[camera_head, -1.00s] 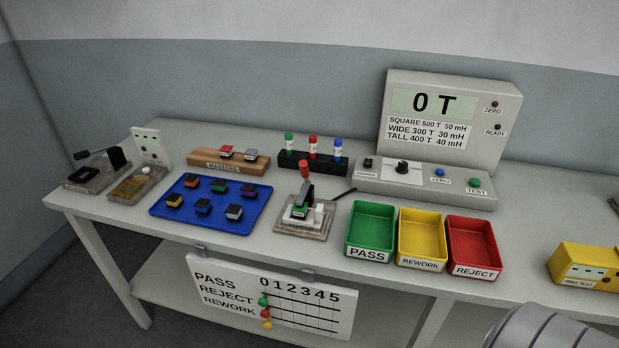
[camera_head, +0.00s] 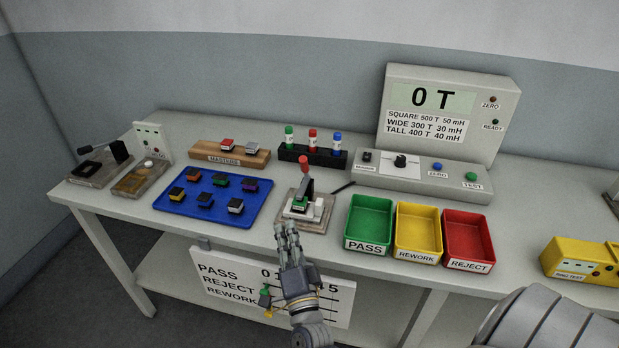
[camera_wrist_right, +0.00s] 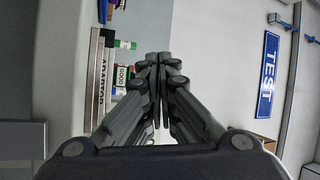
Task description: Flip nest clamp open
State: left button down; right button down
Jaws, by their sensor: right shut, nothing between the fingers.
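The nest clamp (camera_head: 305,209) stands on the front middle of the table in the head view. Its red-tipped handle (camera_head: 303,163) points up, and a dark part with green sits in the nest below it. I cannot tell from the head view whether the fingertips touch the base.
A blue tray (camera_head: 240,214) with several connectors lies left of the clamp. Green (camera_head: 348,231), yellow (camera_head: 400,244) and red (camera_head: 445,250) bins stand to its right. A tester (camera_head: 420,178) and a marker rack (camera_head: 285,157) are behind. A tally board (camera_head: 225,281) hangs in front.

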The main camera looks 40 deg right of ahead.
jog(key=s+d+m+h, duration=0.1)
jog(key=m+h, duration=0.1)
jog(key=d+m+g+h, duration=0.1)
jog(key=m+h, duration=0.1)
jog(key=s+d+m+g+h, duration=0.1)
jog(key=d+m+h, duration=0.1)
jog(key=shift+s+r+h, duration=0.2)
jog(key=shift+s+h, duration=0.15)
jog(key=shift+h, duration=0.05)
jog(key=shift+w+d+r, duration=0.3)
jog(key=shift+w, duration=0.1)
jog(key=p+x, duration=0.1)
jog(key=x, duration=1.2)
jog(key=shift+w+f, duration=0.1)
jog(key=shift+f, duration=0.1)
jog(key=shift+p, duration=0.3)
